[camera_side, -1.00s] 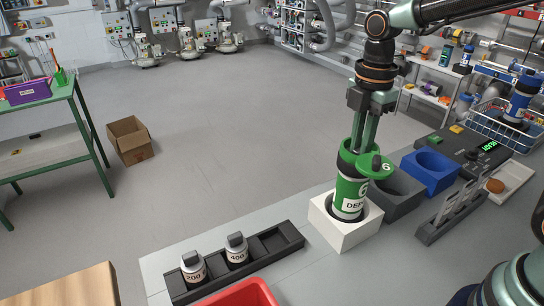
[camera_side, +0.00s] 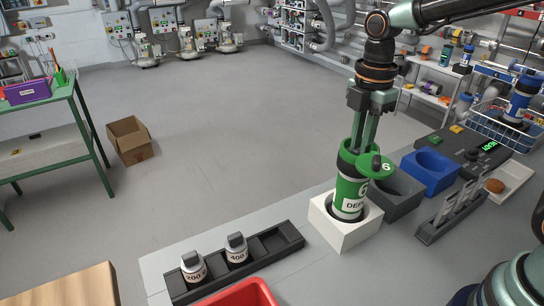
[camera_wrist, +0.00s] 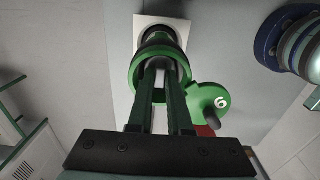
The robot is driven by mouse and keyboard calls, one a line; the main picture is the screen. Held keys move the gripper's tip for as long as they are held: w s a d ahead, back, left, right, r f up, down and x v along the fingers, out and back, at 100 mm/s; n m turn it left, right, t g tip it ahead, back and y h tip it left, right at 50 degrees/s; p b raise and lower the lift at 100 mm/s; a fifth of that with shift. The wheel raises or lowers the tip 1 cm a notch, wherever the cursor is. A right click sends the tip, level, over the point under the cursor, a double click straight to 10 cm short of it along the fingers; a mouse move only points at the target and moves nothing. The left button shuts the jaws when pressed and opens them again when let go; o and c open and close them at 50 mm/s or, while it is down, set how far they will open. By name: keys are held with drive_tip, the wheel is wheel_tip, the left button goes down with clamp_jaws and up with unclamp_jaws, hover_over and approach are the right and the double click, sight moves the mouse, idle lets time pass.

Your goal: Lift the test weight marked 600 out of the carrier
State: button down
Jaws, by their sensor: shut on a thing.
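The green carrier (camera_side: 351,188) is an upright open-topped cylinder with a white label and a side lid marked 6 (camera_side: 375,167). It stands in a white square holder (camera_side: 330,229). My gripper (camera_side: 360,146) points down into the carrier's mouth, and its fingertips are hidden by the rim. In the wrist view my gripper (camera_wrist: 163,66) reaches into the green ring, with a small pale grey patch between the fingers. It is shut on the test weight inside the carrier. The weight's body and its 600 mark are hidden.
A red bin (camera_side: 240,294) is in front. A grey holder (camera_side: 396,190) and a blue holder (camera_side: 430,170) stand right of the carrier.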

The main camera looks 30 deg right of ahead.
drive_tip(key=shift+r, duration=0.2)
wheel_tip(320, 180, up, 20)
drive_tip(key=shift+f, duration=0.15)
idle(0.4)
